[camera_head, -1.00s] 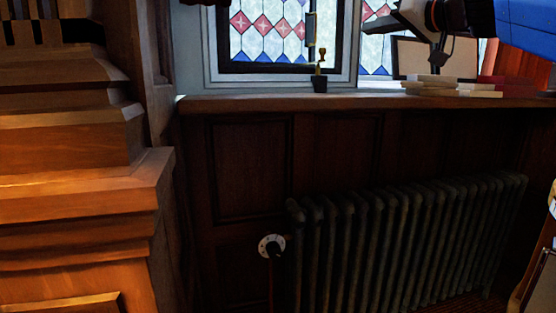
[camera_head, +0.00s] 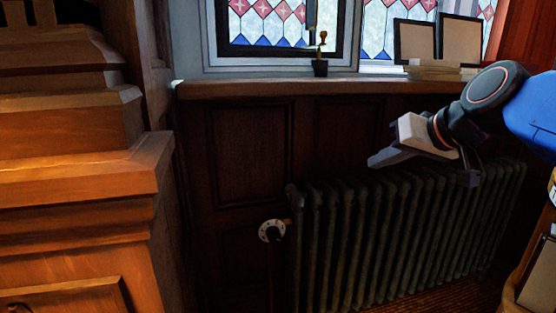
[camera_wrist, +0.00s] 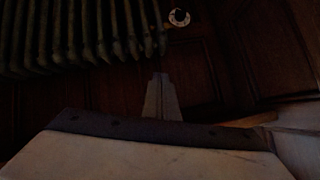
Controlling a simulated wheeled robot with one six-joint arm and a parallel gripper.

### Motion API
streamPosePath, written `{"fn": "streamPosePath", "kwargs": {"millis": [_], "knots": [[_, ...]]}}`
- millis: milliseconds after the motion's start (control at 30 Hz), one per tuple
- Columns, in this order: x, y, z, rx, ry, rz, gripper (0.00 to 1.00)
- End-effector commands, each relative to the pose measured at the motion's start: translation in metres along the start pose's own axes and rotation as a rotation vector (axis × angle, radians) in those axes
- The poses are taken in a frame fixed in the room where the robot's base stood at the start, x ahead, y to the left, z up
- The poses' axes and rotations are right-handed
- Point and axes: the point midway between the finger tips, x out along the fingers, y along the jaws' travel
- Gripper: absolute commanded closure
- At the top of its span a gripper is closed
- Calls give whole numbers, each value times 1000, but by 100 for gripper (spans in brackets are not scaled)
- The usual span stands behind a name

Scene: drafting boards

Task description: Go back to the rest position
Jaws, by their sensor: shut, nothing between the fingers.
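My gripper (camera_head: 378,160) is at the right of the head view, in front of the wood panelling and just above the radiator's top. Its fingers point left and are shut with nothing held. In the wrist view the closed fingers (camera_wrist: 161,97) show at the centre, pointing away from the pale gripper body. My blue and black arm enters from the right edge.
A ribbed radiator (camera_head: 400,235) stands below the wooden sill (camera_head: 250,88), with a white dial (camera_head: 271,231) at its left end. A wooden cabinet (camera_head: 80,200) fills the left.

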Motion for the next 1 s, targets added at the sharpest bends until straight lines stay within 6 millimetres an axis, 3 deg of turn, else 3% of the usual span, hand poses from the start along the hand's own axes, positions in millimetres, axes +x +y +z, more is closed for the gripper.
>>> {"fn": "streamPosePath", "kwargs": {"millis": [33,300,400,500,600,700,1000], "knots": [[4,8,32,0,-47,26,100],[12,58,190,-3,-276,197,100],[11,76,241,-10,-345,259,100],[8,92,279,-15,-397,310,100],[6,102,304,-21,-429,345,100],[5,107,315,-24,-444,363,100],[5,108,316,-24,-445,365,100]]}}
